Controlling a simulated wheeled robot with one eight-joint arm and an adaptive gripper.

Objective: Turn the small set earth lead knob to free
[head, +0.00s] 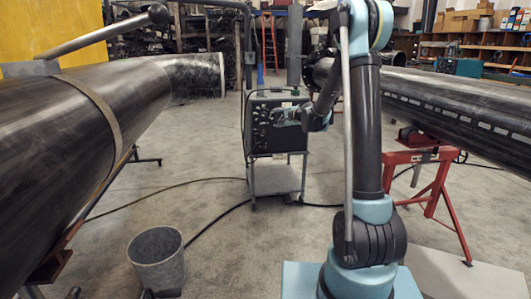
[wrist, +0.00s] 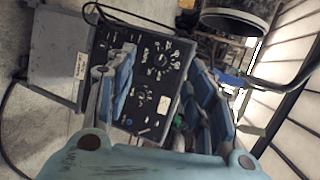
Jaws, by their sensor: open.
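The welding set is a dark box (head: 262,138) on a grey cart, in the middle of the head view. In the wrist view its black front panel (wrist: 117,40) appears turned on its side, with several small pale knobs and markings, and two ringed dials. I cannot tell which knob is the earth lead knob. My gripper (head: 284,117) is in front of the panel in the head view. In the wrist view my gripper (wrist: 162,62) is open, its blue fingers on either side of the dials, with nothing between them. The fingers hide parts of the panel; contact cannot be told.
A big dark pipe (head: 60,150) fills the left side. Another pipe (head: 455,100) rests on a red stand (head: 415,160) at the right. A metal bucket (head: 157,258) stands on the floor at front left. Cables (head: 205,181) lie across the otherwise largely open concrete floor.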

